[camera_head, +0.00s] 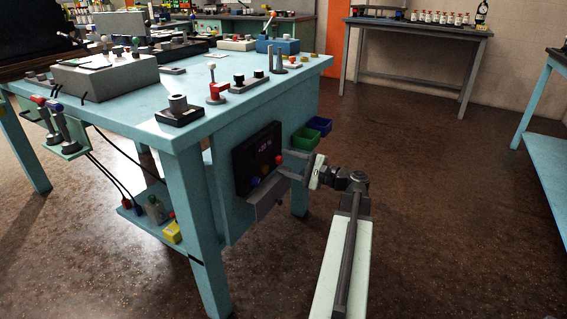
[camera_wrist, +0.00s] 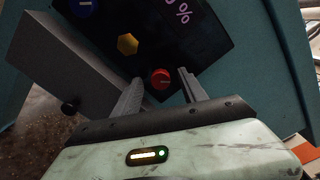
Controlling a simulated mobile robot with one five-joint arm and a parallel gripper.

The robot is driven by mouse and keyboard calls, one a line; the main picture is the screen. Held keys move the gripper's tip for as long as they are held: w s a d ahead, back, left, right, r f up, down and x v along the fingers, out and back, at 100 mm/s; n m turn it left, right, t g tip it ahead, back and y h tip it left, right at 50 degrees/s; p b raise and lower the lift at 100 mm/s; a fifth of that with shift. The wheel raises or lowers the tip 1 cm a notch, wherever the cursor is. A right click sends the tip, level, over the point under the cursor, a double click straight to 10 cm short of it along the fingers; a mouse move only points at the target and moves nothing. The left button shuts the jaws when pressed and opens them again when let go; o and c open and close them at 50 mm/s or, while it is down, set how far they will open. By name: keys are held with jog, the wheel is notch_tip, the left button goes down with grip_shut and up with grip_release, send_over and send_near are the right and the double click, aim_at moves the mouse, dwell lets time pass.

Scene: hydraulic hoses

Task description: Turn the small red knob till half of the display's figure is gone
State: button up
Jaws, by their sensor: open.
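The small red knob (camera_wrist: 161,79) sits on a dark panel with a display, on the side of the blue-green bench. In the wrist view it lies just beyond and between my gripper's fingertips (camera_wrist: 161,76), with a gap to each side. My gripper (camera_head: 279,168) is open and faces the panel; no contact shows. The display figure (camera_head: 266,149) is too small to read in the head view. In the wrist view only a "%" and part of a digit (camera_wrist: 178,14) show at the top edge. The red knob also shows in the head view (camera_head: 278,159).
A yellow knob (camera_wrist: 127,44) and a blue knob (camera_wrist: 83,5) share the panel. A grey box (camera_head: 268,203) juts out below it. Green (camera_head: 304,139) and blue bins (camera_head: 320,126) hang to the right on the bench. Open brown floor lies right of my arm.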

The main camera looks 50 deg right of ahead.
jog(key=shift+w+a, duration=0.1)
jog(key=shift+w, duration=0.35)
grip_shut()
jog(key=shift+n, duration=0.3)
jog(key=n, duration=0.5)
jog(key=shift+f, duration=0.15)
jog(key=n, duration=0.6)
jog(key=shift+f, duration=0.1)
